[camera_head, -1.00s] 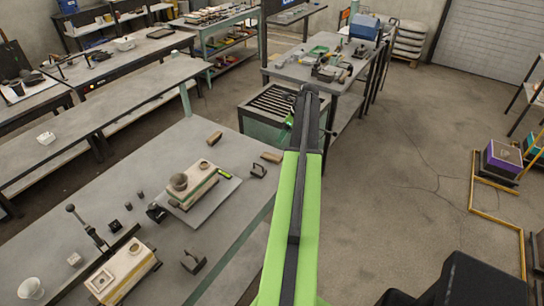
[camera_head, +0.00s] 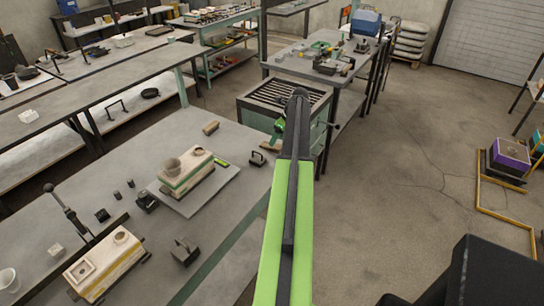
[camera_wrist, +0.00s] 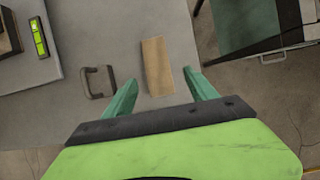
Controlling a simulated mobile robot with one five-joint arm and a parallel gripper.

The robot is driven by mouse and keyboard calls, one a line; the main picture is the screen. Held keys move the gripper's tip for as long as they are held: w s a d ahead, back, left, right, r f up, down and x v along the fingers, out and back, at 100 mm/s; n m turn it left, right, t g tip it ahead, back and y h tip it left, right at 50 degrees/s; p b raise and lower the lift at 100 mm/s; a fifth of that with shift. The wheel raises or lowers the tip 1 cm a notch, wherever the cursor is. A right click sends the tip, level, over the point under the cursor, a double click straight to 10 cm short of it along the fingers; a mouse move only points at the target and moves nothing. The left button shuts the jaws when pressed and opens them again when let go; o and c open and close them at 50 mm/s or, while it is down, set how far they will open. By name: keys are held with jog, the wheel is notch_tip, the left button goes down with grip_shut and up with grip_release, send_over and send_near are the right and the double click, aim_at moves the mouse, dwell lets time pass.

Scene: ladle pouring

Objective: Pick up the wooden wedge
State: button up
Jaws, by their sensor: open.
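The wooden wedge (camera_wrist: 157,66) is a light brown, flat piece lying on the grey table near its edge. In the wrist view it sits ahead of my gripper (camera_wrist: 160,80), roughly centred between the two green fingers, its near end about level with the fingertips. The fingers are apart with nothing between them that I can see held; the height above the table is hard to judge. In the head view the wedge (camera_head: 269,147) shows only partly, beside my arm at the table's right edge, and the gripper is mostly hidden behind the arm.
A dark metal handle-shaped piece (camera_wrist: 98,83) stands just left of the wedge. Further left are a green level (camera_wrist: 39,37) and a mould block (camera_head: 187,170) on a plate. Another brown block (camera_head: 211,128) lies further back.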

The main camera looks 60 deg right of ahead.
jog(key=b+x, duration=0.5)
jog(key=shift+w+a+f, duration=0.1)
jog(key=shift+w, duration=0.1)
jog(key=shift+r, duration=0.2)
grip_shut()
jog(key=shift+r+p, duration=0.1)
jog(key=shift+p, duration=0.25)
notch_tip(320, 180, up, 4)
jog(key=p, duration=0.4)
jog(key=shift+r, duration=0.1)
jog(key=s+d+r+p, duration=0.6)
jog(key=s, duration=0.3)
jog(key=shift+d+r+p, duration=0.3)
jog(key=shift+d+p, duration=0.1)
